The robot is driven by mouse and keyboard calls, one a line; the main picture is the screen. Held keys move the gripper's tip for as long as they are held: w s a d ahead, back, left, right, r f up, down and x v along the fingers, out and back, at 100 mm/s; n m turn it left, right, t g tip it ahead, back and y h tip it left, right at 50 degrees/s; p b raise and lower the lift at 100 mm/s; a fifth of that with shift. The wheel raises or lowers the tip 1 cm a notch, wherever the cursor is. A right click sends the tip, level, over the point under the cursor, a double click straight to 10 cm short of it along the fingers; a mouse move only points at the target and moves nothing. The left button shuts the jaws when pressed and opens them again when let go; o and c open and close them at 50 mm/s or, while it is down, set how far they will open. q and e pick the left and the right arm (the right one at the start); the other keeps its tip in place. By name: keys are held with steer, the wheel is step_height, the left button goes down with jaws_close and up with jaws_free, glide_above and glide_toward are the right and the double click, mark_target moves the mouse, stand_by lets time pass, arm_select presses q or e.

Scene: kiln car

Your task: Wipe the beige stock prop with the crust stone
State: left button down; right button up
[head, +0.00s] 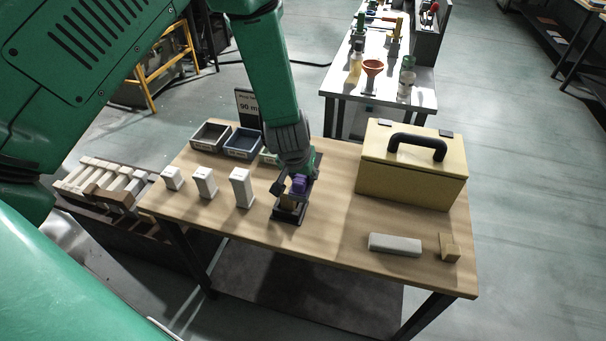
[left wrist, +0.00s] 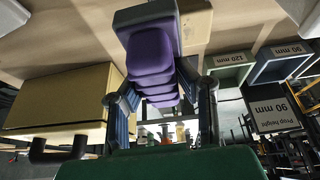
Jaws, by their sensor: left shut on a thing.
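My left gripper (head: 296,186) is shut on a purple ribbed grip, which also shows between the fingers in the left wrist view (left wrist: 152,60). A dark grey block (head: 288,217) at the end of this grip, low at the tabletop, looks like the crust stone; it also shows in the left wrist view (left wrist: 145,14). A tan patch shows between the purple grip and the block in the head view; I cannot tell what it is. A small beige block (head: 450,249), possibly the beige stock prop, stands at the table's right front, apart from my gripper. My right gripper is not in view.
Three white props (head: 241,188) stand left of my gripper. Open bins (head: 211,136) and a height sign (head: 246,104) are behind them. A yellow box (head: 412,178) with a black handle stands right. A light grey bar (head: 395,244) lies before it. A rack (head: 100,185) is beside the table.

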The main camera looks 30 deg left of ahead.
arm_select(q)
steer(key=shift+f, duration=0.3)
stand_by(0.4)
steer(key=shift+s+a, duration=0.2)
steer(key=shift+a, duration=0.7)
steer(key=shift+s+a, duration=0.25)
steer(key=shift+a, duration=0.7)
steer(key=shift+s+a, duration=0.2)
steer(key=shift+a, duration=0.7)
steer(key=shift+d, duration=0.2)
steer(key=shift+w+d+p, duration=0.15)
steer(key=shift+w+d, duration=0.05)
steer(key=shift+d, duration=0.7)
steer(key=shift+w+d+p, duration=0.2)
steer(key=shift+w+d, duration=0.05)
steer(key=shift+d, duration=0.6)
steer(key=shift+w+d+p, duration=0.15)
steer(key=shift+w+d, duration=0.05)
steer(key=shift+d, duration=0.7)
steer(key=shift+r, duration=0.15)
step_height(320, 180, up, 5)
steer(key=p, duration=0.4)
steer(key=shift+r+p, duration=0.6)
steer(key=shift+r, duration=0.3)
